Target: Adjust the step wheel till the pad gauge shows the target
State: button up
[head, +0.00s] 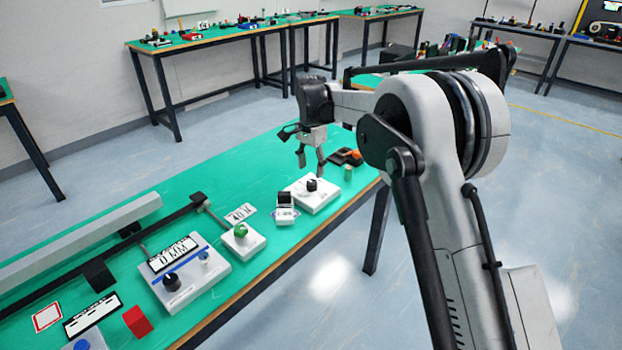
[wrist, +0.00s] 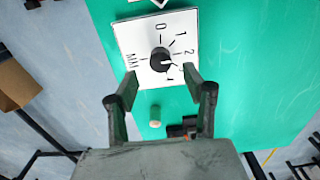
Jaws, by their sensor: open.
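My gripper (head: 312,166) is open and empty, pointing down above a white box (head: 318,205) with a black knob (head: 311,185). In the wrist view, the knob (wrist: 160,60) lies beyond the open fingertips (wrist: 162,92), apart from them. A display (head: 173,253) reading 0 MM stands on a white panel (head: 213,272) with a dark knob (head: 172,281). A white card (head: 240,213) appears to read 40 M, its end unclear.
A small device with a black top (head: 284,207) and a white box with a green knob (head: 241,232) stand left of my gripper. A green cylinder (head: 348,173) and dark and orange parts (head: 346,156) lie right of it. A red block (head: 137,321) is at lower left.

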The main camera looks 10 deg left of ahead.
aim_at(312, 183)
jog(key=shift+r, duration=2.75)
jog(key=s+d+r+n+t, duration=0.2)
jog(key=s+d+r, duration=0.65)
jog(key=d, duration=0.25)
jog(key=s+d+r+n+t, duration=0.1)
jog(key=s+d+r+t, duration=0.1)
jog(key=s+d+r, duration=0.8)
jog(key=s+d+f+n+t, duration=0.1)
jog(key=s+d+f, duration=0.2)
jog(key=s+d, duration=0.2)
jog(key=s+d+f+n+t+p, duration=0.1)
jog(key=s+d+f, duration=0.3)
jog(key=s, duration=0.6)
jog(key=s+d+f+n+t, duration=0.1)
jog(key=s+d+f, duration=0.2)
jog(key=s+d, duration=0.3)
jog(key=shift+s+f+p, duration=0.3)
jog(key=shift+s+f, duration=0.05)
jog(key=shift+s, duration=0.8)
